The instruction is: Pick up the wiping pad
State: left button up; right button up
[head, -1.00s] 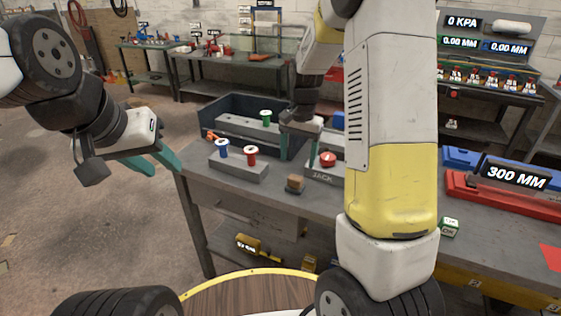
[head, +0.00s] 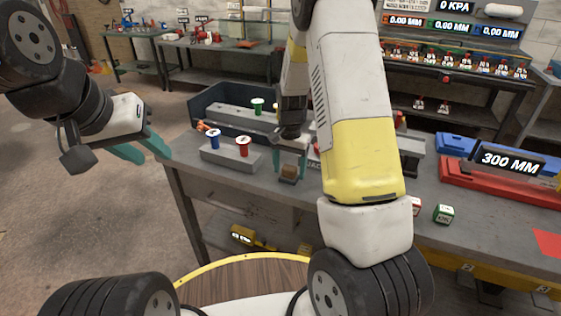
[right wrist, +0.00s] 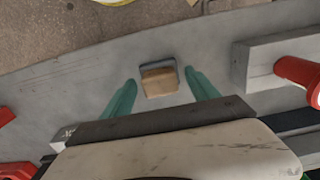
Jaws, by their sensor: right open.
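The wiping pad is a small block with a tan top and a dark base (right wrist: 158,78). It lies on the grey bench near its front edge, and it also shows in the head view (head: 288,173). My right gripper (right wrist: 160,92) is open, with its teal fingers on either side of the pad's near end in the right wrist view. In the head view the right gripper (head: 289,160) is just above the pad. I cannot tell whether the fingers touch it. My left gripper (head: 140,150) is open and empty, off the bench's left end.
A grey block (head: 231,155) with blue and red spools stands left of the pad. A dark bin (head: 212,97) is behind it. Small dice-like cubes (head: 443,214) and a red case (head: 500,187) lie to the right. Bare bench surface surrounds the pad.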

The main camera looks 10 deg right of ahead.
aim_at(289, 166)
jog(key=c, duration=1.5)
jog(key=shift+r, duration=0.15)
jog(key=shift+r, duration=0.55)
notch_tip(289, 166, up, 2)
jog(key=shift+w+r, duration=0.1)
jog(key=shift+r, duration=0.05)
jog(key=s, duration=0.5)
jog(key=s+a+r, duration=0.1)
jog(key=s, duration=0.4)
jog(key=s+a, duration=0.1)
jog(key=s, duration=0.5)
jog(key=shift+a+r, duration=0.1)
jog(key=shift+r, duration=0.1)
